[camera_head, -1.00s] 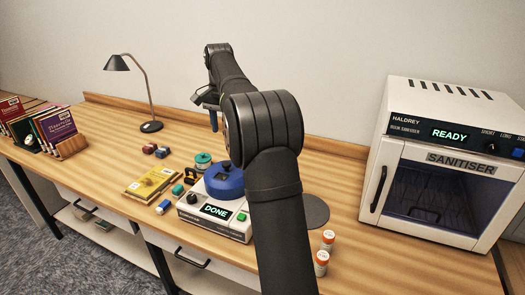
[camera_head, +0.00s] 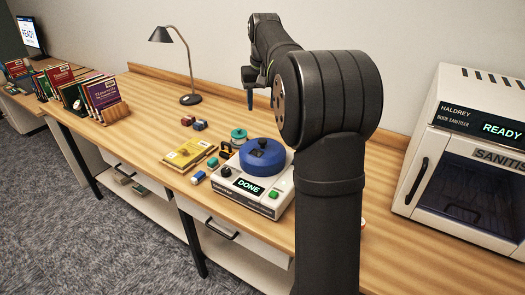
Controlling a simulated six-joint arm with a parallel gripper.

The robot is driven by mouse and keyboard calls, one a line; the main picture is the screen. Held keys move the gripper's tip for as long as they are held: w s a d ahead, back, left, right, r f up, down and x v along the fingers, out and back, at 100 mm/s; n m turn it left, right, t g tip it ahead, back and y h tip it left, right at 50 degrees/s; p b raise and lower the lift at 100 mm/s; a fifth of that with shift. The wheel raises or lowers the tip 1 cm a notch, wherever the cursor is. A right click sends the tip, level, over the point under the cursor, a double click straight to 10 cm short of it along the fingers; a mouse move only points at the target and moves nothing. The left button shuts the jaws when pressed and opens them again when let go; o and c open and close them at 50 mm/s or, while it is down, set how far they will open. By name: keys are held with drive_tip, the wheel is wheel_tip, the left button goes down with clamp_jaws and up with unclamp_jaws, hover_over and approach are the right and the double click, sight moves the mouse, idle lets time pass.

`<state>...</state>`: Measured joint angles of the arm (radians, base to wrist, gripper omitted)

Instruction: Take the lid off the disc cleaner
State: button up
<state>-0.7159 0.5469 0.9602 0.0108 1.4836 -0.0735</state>
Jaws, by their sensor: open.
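The disc cleaner (camera_head: 232,194) is a white box on the wooden desk. Its display reads DONE, and a green button sits on its front right. Its round blue lid (camera_head: 275,160) is on top, with a small dark part at the middle. My gripper (camera_head: 251,98) is up and beyond the cleaner, above the back of the desk. It is open, with nothing seen in it, and is apart from the lid. My arm passes just right of the cleaner and hides the desk there.
A yellow book (camera_head: 187,154), a teal round item (camera_head: 239,134) and small blocks lie left of and behind the cleaner. A desk lamp (camera_head: 190,99) stands at the back. Books (camera_head: 102,93) stand in a rack at left. The sanitiser (camera_head: 470,150) reads READY at right.

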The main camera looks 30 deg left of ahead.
hover_over(262, 141)
drive_tip(key=f, duration=0.6)
drive_tip(key=s+f, duration=0.1)
drive_tip(key=f, duration=0.3)
drive_tip(key=shift+f, duration=0.1)
drive_tip(key=shift+w+f, duration=0.2)
drive_tip(key=shift+f, duration=0.65)
drive_tip(key=shift+w+f, duration=0.2)
drive_tip(key=shift+f, duration=0.7)
drive_tip(key=shift+w+f, duration=0.2)
drive_tip(key=shift+f, duration=0.65)
drive_tip(key=c, duration=1.1)
drive_tip(key=shift+o, duration=0.2)
drive_tip(key=shift+r, duration=0.1)
